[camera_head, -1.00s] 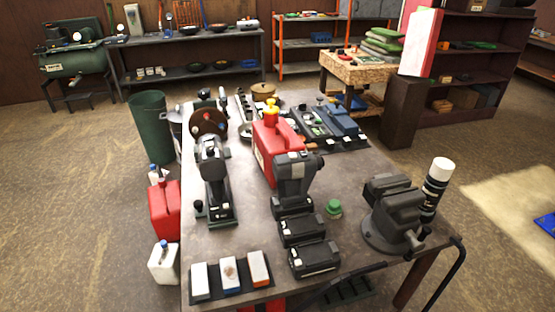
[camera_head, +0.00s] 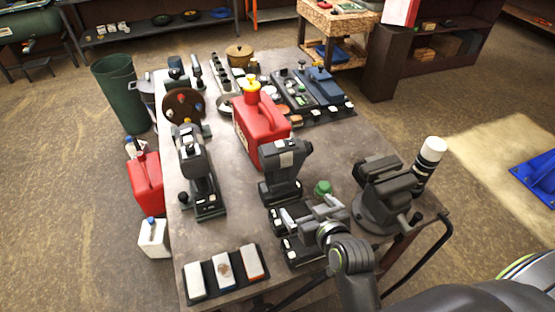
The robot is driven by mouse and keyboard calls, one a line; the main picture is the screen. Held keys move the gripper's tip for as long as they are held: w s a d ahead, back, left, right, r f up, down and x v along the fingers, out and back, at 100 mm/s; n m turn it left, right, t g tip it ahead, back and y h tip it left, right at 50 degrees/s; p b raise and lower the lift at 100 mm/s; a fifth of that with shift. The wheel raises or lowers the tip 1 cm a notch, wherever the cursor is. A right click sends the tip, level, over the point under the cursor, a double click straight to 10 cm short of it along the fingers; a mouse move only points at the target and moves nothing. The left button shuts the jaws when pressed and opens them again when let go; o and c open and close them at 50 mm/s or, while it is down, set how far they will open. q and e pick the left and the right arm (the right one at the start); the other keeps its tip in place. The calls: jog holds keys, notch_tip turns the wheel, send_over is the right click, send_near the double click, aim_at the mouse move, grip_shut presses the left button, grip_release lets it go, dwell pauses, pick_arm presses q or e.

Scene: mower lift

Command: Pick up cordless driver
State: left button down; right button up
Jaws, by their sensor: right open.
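The cordless driver (camera_head: 284,168), dark grey and black, appears to stand upright on the bench, just in front of the red fuel can. My right gripper (camera_head: 308,210) is open and empty, reaching in from the lower right. It is in front of the driver, over the black battery-like blocks (camera_head: 292,247), and partly hides them. Whether it touches them I cannot tell. My left gripper is out of view.
A red fuel can (camera_head: 260,128) stands behind the driver. A grey vise (camera_head: 382,190) and a black-and-white spray can (camera_head: 430,160) are to the right. Another grey-black tool (camera_head: 194,165) stands left. A green cap (camera_head: 322,188) is beside the gripper. Bare bench (camera_head: 238,210) lies front left.

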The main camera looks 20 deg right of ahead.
jog(key=w+r, duration=0.1)
send_near(283, 176)
jog(key=shift+t, duration=0.4)
jog(key=x, duration=0.6)
jog(key=shift+w+d, duration=0.15)
jog(key=shift+w+f+b, duration=0.35)
jog(key=shift+f+b, duration=0.05)
jog(key=shift+b, duration=0.15)
jog(key=b+x, duration=0.3)
jog(key=shift+w+f, duration=0.15)
jog(key=shift+f, duration=0.1)
jog(key=shift+w+b, duration=0.4)
jog(key=shift+b, duration=0.1)
